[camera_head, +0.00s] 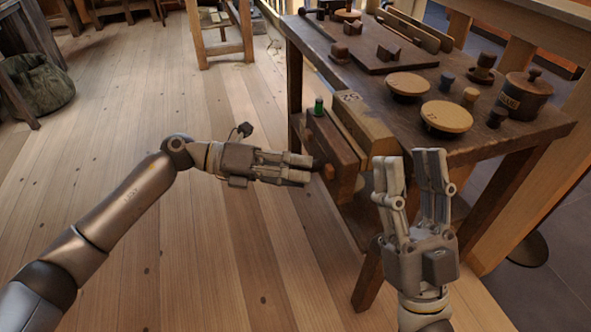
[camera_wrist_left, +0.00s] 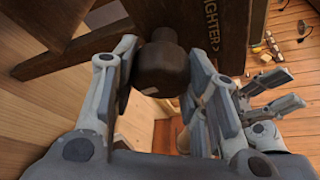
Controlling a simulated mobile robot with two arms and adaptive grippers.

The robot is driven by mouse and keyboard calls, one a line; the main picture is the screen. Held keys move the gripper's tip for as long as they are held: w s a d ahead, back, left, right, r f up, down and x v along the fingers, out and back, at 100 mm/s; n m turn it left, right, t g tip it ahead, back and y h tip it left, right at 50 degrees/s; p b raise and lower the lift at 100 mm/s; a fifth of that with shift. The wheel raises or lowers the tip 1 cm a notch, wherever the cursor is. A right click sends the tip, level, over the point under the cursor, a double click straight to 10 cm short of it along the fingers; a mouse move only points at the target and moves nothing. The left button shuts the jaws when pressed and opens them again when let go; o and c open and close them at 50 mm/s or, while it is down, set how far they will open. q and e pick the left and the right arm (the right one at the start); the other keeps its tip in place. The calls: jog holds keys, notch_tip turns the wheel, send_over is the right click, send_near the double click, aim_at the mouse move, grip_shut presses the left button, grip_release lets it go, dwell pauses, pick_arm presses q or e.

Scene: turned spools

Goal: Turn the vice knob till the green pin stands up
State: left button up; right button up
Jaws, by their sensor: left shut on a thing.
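The wooden vice (camera_head: 335,150) is fixed to the near left side of the workbench. The green pin (camera_head: 319,106) shows upright on top of its front jaw. My left gripper (camera_head: 309,169) reaches the jaw's front face from the left. In the left wrist view, its fingers (camera_wrist_left: 155,85) are shut on the dark round vice knob (camera_wrist_left: 163,66), one on each side. Lettering ending in "IGHTER" with an arrow shows on the jaw beside the knob. My right gripper (camera_head: 413,165) is open and empty, fingers pointing up, in front of the bench.
The workbench (camera_head: 480,145) carries round wooden discs (camera_head: 447,116), a lidded dark pot (camera_head: 524,95), small pegs and a board (camera_head: 375,50) with blocks. A wooden stool (camera_head: 222,35) stands behind.

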pick_arm(q)
jog(key=shift+a+f, duration=0.2)
jog(key=o, duration=1)
jog(key=shift+a, duration=0.2)
jog(key=shift+c, duration=0.2)
jog(key=shift+o, duration=0.4)
jog(key=shift+d+r, duration=0.1)
jog(key=shift+r, duration=0.1)
jog(key=v, duration=1.2)
